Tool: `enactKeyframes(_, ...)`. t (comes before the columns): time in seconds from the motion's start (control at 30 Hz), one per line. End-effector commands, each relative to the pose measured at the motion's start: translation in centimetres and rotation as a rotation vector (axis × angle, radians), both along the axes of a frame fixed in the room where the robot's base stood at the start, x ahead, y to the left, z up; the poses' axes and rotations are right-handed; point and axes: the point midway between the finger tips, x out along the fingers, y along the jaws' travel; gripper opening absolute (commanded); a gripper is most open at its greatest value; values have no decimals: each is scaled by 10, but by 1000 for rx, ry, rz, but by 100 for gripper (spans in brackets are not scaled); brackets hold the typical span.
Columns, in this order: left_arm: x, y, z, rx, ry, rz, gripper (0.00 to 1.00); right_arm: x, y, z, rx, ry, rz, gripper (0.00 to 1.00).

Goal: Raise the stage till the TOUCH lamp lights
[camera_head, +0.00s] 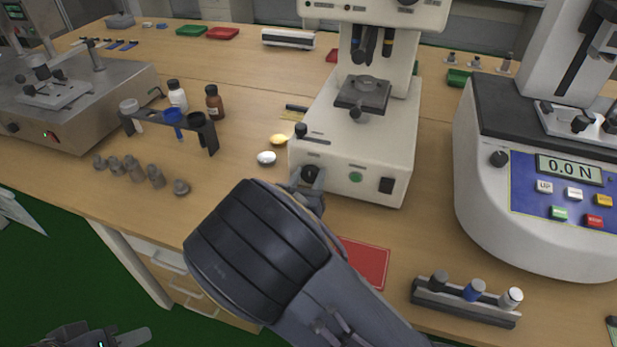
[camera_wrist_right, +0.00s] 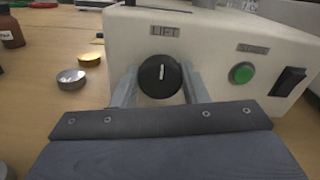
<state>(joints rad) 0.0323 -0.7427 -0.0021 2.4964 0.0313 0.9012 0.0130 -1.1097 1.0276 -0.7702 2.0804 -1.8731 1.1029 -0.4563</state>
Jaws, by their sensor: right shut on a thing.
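The white tester (camera_head: 345,150) stands on the bench with its black stage (camera_head: 362,94) partway up its front, below dark hanging parts (camera_head: 370,45). A gap shows between them. My right gripper (camera_wrist_right: 160,76) is shut on the black LIFT knob (camera_wrist_right: 158,90), one finger on each side. The knob's white mark points about straight up in the right wrist view. In the head view my right arm partly hides the knob. I cannot make out a TOUCH lamp in either view. My left gripper (camera_head: 100,338) is only partly in view at the lower left; its opening is unclear.
A green START button (camera_wrist_right: 242,73) and a black switch (camera_wrist_right: 287,82) sit right of the knob. A silver disc (camera_head: 266,158) and a yellow disc (camera_head: 279,140) lie left of the tester. A force tester (camera_head: 540,190) reading 0.0 N stands right.

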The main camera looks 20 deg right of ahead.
Motion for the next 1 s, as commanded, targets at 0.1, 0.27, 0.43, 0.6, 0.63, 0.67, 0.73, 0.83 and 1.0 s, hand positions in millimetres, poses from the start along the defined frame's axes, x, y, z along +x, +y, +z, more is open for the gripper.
enactKeyframes(0.1,0,0,0,0,0,0,36,0,0,0,1,-1,0,17)
enactKeyframes(0.27,0,0,-2,0,0,0,36,0,0,-1,15,-9,0,17)
enactKeyframes(0.43,0,0,-7,0,0,0,36,0,0,-2,67,-43,1,17)
enactKeyframes(0.6,0,0,-17,0,0,0,36,0,-1,-3,163,-108,0,17)
enactKeyframes(0.63,0,0,-19,0,0,0,36,-1,-1,-3,185,-123,0,17)
enactKeyframes(0.67,0,0,-21,0,0,0,36,-1,-1,-4,206,-136,0,17)
enactKeyframes(0.73,0,0,-27,0,0,0,36,-1,-1,-4,260,-172,0,17)
enactKeyframes(0.83,0,0,-36,0,0,0,36,-1,-1,-5,339,-227,-1,17)
enactKeyframes(1.0,0,0,-52,0,0,0,36,-1,-1,-5,474,-319,0,17)
